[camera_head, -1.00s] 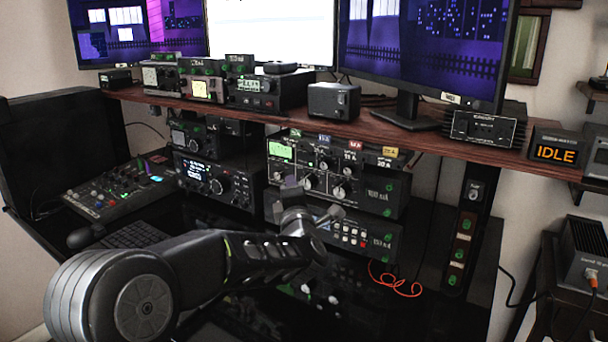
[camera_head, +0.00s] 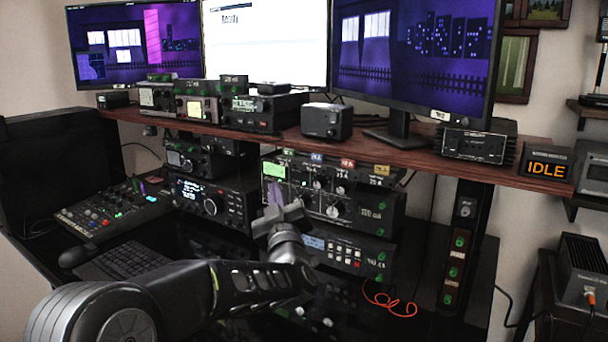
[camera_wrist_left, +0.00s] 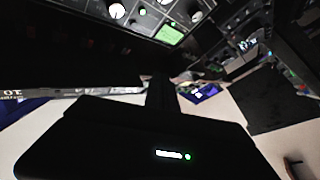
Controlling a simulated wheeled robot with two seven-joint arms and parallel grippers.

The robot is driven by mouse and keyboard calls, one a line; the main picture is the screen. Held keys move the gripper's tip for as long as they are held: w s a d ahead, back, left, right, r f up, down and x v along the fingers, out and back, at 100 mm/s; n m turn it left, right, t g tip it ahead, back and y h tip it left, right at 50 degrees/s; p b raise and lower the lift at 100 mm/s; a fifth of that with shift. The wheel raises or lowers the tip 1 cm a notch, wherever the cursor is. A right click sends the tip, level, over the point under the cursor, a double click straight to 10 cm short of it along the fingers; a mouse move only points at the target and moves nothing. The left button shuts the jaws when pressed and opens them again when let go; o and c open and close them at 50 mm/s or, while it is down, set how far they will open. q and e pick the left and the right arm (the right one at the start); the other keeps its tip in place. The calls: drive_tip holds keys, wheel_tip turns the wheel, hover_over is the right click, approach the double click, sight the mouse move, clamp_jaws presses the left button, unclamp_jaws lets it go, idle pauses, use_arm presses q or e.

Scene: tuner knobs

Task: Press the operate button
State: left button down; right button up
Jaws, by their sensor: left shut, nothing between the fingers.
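The tuner (camera_head: 375,208), a black box with a lit green screen and several round knobs, stands under the shelf. Below it is a black unit (camera_head: 375,262) with a blue display and small buttons (camera_head: 340,250), one red. I cannot read which is the operate button. My left gripper (camera_head: 280,215) is shut and empty, in front of the left part of these units, hiding some of their left side. I cannot tell its exact gap to them. In the left wrist view, the dark gripper (camera_wrist_left: 160,95) points toward the knobs and green screen (camera_wrist_left: 169,35). My right gripper is not in view.
An orange IDLE sign (camera_head: 546,168) is at the shelf's right end. The wooden shelf (camera_head: 420,155) overhangs the units. A radio (camera_head: 215,200) stands left of the gripper, a keyboard (camera_head: 115,272) lower left. A red cable (camera_head: 388,302) lies in front.

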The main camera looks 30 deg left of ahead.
sight(305, 173)
use_arm(q)
drive_tip(key=shift+w, duration=0.1)
drive_tip(key=shift+w+a+p, duration=0.1)
drive_tip(key=shift+w+p, duration=1.05)
drive_tip(key=shift+w, duration=3.15)
drive_tip(key=shift+w, duration=0.1)
drive_tip(key=shift+w, duration=0.3)
drive_tip(key=shift+w, duration=0.35)
drive_tip(key=shift+s, duration=0.1)
drive_tip(key=shift+s+b, duration=0.55)
drive_tip(key=shift+s, duration=0.1)
drive_tip(key=shift+s, duration=0.15)
